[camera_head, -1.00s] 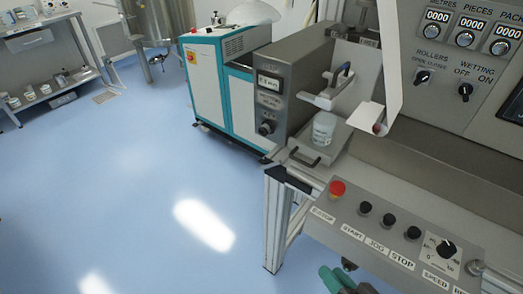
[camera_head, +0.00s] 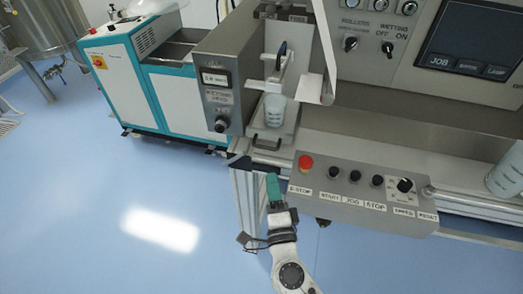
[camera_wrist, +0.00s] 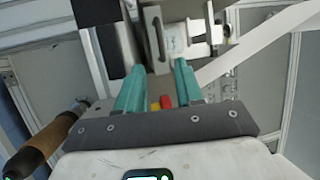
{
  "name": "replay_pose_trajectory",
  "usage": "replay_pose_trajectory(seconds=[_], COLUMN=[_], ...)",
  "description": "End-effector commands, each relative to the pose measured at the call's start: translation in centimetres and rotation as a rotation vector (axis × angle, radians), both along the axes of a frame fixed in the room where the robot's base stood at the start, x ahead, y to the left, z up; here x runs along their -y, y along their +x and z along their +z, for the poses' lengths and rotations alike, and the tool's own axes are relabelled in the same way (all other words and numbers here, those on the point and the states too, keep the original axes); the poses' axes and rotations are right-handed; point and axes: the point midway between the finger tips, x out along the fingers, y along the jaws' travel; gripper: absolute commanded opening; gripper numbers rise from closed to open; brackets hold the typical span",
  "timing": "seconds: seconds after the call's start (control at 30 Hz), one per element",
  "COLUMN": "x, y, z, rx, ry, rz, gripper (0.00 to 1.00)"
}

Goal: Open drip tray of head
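The wetting head (camera_head: 218,85) is a grey box with a small display and a knob, at the left end of the machine. The drip tray (camera_head: 284,134) lies low beside it, with a dark bar handle (camera_head: 263,147) on its front. A clear cup (camera_head: 275,110) stands on the tray. My gripper (camera_head: 273,188) is below and in front of the handle, apart from it. In the wrist view the two green fingers (camera_wrist: 160,80) are spread with nothing held between them, and the handle (camera_wrist: 156,35) shows beyond their tips.
The control panel (camera_head: 347,208) with a red stop button (camera_head: 305,162) juts out right of my gripper. A frame post (camera_head: 243,198) stands left of it. A teal and white cabinet (camera_head: 155,85) is farther left. Blue floor (camera_head: 80,220) is clear at left. A brown cylinder (camera_wrist: 40,148) shows in the wrist view.

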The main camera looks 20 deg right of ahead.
Motion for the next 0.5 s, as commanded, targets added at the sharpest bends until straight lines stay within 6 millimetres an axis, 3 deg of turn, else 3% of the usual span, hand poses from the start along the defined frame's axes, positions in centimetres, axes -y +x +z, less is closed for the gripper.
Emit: replay_pose_trajectory(seconds=[0.5], x=[1.9], y=[8.1], z=[1.7], rx=[0.002], ry=[-0.003], rz=[0.0], gripper=[0.36])
